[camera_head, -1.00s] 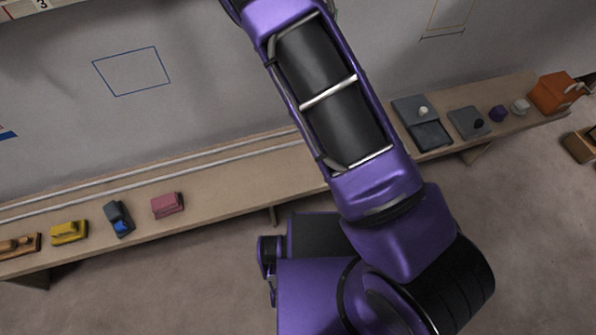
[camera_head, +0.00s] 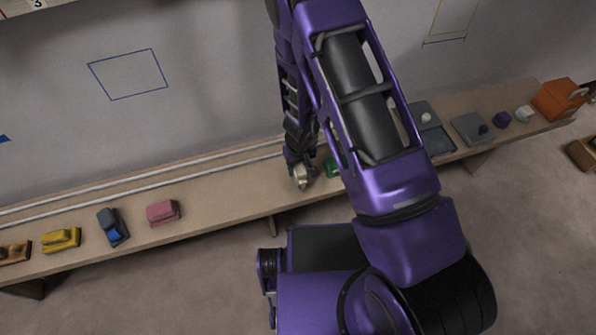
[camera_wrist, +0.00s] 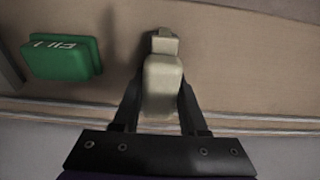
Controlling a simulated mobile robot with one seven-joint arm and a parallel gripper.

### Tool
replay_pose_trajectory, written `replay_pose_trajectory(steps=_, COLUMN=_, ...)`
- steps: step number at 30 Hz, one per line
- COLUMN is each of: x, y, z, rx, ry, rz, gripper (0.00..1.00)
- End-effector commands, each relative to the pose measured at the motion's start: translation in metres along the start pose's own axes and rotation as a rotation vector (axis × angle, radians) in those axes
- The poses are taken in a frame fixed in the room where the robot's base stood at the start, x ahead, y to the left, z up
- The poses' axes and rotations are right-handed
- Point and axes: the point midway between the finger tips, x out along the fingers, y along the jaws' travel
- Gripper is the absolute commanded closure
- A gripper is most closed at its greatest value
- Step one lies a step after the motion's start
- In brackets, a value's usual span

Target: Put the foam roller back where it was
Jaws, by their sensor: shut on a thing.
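My gripper (camera_head: 299,172) is shut on a pale cream piece (camera_wrist: 163,85), which I take to be the foam roller. It has a long rounded body and a narrower end that points away from the wrist. In the head view the piece (camera_head: 303,181) shows small at my fingertips, over the middle of the long wooden shelf (camera_head: 235,191). I cannot tell whether it touches the shelf. In the wrist view the fingers lie along both sides of the piece.
A green block with white lettering (camera_wrist: 62,58) sits left of the piece in the wrist view. Pink (camera_head: 163,212), dark grey-blue (camera_head: 112,228) and yellow (camera_head: 61,240) blocks stand left; grey trays (camera_head: 470,129) and an orange box (camera_head: 558,100) stand right. Bare shelf lies between pink and green.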

Motion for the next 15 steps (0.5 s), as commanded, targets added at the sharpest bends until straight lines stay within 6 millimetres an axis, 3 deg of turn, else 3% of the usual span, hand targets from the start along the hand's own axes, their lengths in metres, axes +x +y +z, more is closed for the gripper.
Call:
replay_pose_trajectory(steps=2, x=0.0084, y=0.0000, z=0.0009, rx=0.000, ry=0.000, rz=-0.001, gripper=1.00)
replay_pose_trajectory(steps=11, x=0.0093, y=-0.0001, z=0.0009, rx=-0.001, ry=0.000, rz=0.000, gripper=1.00)
replay_pose_trajectory(steps=12, x=0.0099, y=-0.0001, z=0.0010, rx=-0.002, ry=0.000, rz=0.000, gripper=0.56)
replay_pose_trajectory(steps=15, x=0.0090, y=-0.0001, z=0.0010, rx=-0.002, ry=0.000, rz=0.000, gripper=0.38)
